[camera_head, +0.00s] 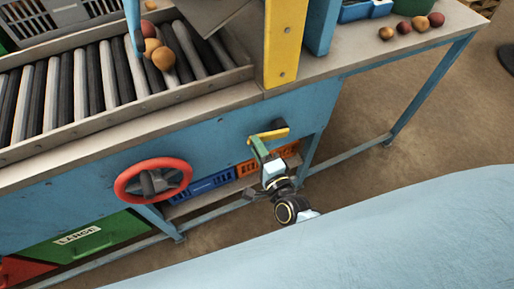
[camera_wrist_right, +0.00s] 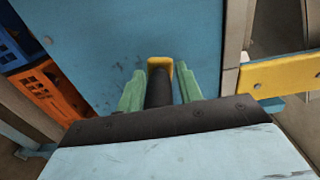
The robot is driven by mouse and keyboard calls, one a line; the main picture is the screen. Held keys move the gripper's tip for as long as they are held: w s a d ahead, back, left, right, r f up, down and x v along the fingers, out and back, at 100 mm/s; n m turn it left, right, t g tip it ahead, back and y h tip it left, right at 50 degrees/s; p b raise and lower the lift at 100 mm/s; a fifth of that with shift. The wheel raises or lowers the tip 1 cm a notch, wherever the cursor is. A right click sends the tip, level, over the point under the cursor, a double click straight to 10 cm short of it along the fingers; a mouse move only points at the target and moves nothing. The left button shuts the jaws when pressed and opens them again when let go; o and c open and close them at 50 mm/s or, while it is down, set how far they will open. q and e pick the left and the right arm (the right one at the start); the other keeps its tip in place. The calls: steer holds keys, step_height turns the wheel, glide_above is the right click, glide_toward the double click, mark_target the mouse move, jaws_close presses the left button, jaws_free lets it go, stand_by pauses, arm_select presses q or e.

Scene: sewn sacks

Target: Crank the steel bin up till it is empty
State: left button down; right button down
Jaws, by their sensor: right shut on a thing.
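The steel bin (camera_head: 208,14) is a grey sheet-metal body at the top edge, mostly cut off, tilted over the roller bed; its inside is hidden. The crank (camera_head: 270,133) has a yellow arm on the blue front panel, below the yellow post. My right gripper (camera_head: 259,146) has its green fingers closed around the crank's dark handle. In the right wrist view the dark handle (camera_wrist_right: 159,88) lies between both fingers, with the yellow arm (camera_wrist_right: 159,63) behind it. My left gripper is not in view.
Several round potato-like items (camera_head: 162,57) lie on the roller bed (camera_head: 60,88). A red handwheel (camera_head: 180,184) sits left of the crank. Blue (camera_head: 212,183) and orange (camera_head: 249,166) crates stand low beneath. Several more round items (camera_head: 404,27) lie on the right tabletop (camera_head: 360,40).

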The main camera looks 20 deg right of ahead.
steer(key=shift+w+d+r+t, duration=0.25)
steer(key=shift+r+t, duration=0.05)
steer(key=shift+r, duration=0.15)
steer(key=c, duration=1.2)
jaws_free()
steer(key=shift+s, duration=0.1)
steer(key=shift+s+f, duration=0.1)
steer(key=shift+f, duration=0.1)
steer(key=shift+s, duration=0.45)
steer(key=s, duration=0.4)
steer(key=s+d, duration=0.1)
steer(key=s, duration=0.7)
steer(key=shift+s+d+p, duration=0.15)
steer(key=shift+d+p, duration=0.05)
steer(key=shift+p, duration=0.1)
